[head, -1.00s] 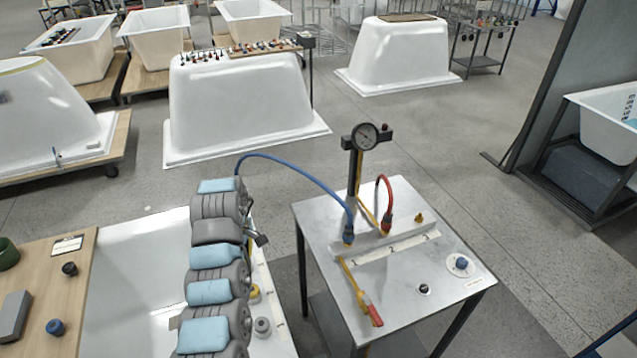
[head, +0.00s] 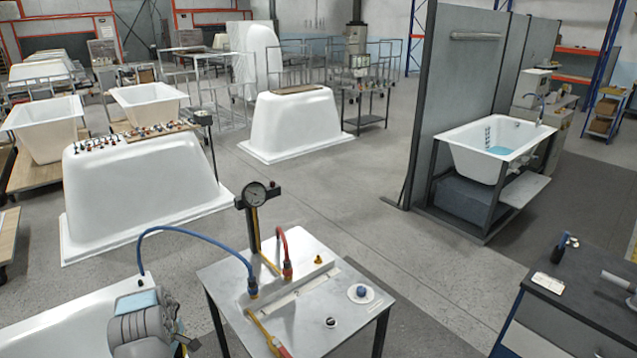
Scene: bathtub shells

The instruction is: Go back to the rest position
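My arm (head: 146,322) shows at the lower left of the head view, grey with a light-blue pad, over a white tub shell (head: 70,325). Only its upper part is in the frame. My gripper is not in view. A metal-topped table (head: 310,300) stands right of the arm. It carries a gauge (head: 257,193) on a post, a blue hose (head: 190,230) and a red hose (head: 283,240). The blue hose arcs from the table toward the arm; what its left end joins is hard to tell.
Upturned white tubs (head: 135,185) stand behind on the floor, one with small parts on top. A tub with water (head: 492,148) sits on a stand at the right, beside a grey partition (head: 470,90). A dark workbench (head: 580,300) is at the lower right. Open floor (head: 350,195) lies between.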

